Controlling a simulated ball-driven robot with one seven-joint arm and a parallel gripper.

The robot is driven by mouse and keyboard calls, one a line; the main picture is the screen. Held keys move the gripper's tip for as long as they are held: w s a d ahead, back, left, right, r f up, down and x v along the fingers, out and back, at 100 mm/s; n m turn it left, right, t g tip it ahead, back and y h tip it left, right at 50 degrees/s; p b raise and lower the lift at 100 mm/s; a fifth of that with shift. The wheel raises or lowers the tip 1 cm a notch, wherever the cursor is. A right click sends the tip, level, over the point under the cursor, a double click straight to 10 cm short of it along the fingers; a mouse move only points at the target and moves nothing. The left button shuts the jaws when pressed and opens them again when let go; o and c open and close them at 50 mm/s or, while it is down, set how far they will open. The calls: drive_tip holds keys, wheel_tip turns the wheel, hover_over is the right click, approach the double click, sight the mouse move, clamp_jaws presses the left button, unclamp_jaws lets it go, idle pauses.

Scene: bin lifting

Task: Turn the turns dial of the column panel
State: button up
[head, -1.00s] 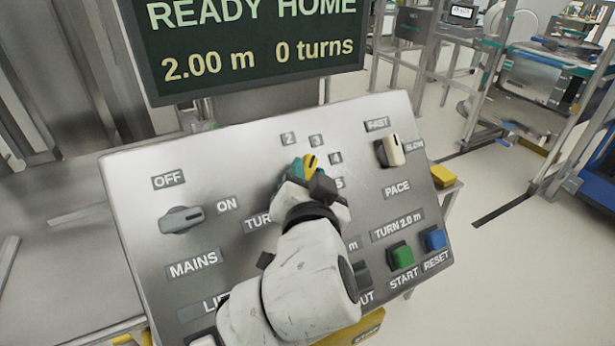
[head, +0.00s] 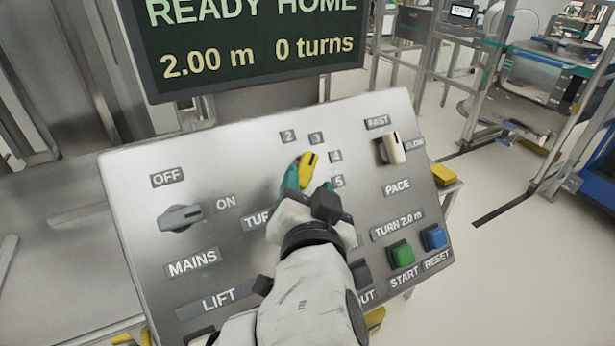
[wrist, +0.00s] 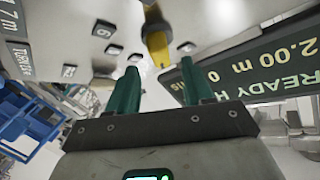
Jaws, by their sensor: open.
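The turns dial (head: 308,170) is a yellow knob with a dark mark at its upper end, on the sloped metal column panel (head: 240,150). It leans up and right, its marked end toward the label 3. My gripper (head: 309,180) is just below it, with its teal fingers apart. In the wrist view the yellow dial (wrist: 157,44) lies beyond the open fingertips (wrist: 160,68), roughly between them, with nothing held. Whether a finger touches the dial I cannot tell. My wrist hides part of the TURNS label and the panel's lower middle.
The grey mains switch (head: 180,217) is at the left and the cream pace switch (head: 393,148) at the right. Green start (head: 401,254) and blue reset (head: 434,238) buttons sit lower right. A display (head: 255,45) above reads READY HOME, 2.00 m, 0 turns.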

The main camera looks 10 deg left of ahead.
drive_tip(key=s+d, duration=0.1)
drive_tip(key=s, duration=0.5)
drive_tip(key=shift+s+r+b, duration=0.25)
drive_tip(key=shift+r+b, duration=0.05)
drive_tip(key=shift+r, duration=0.1)
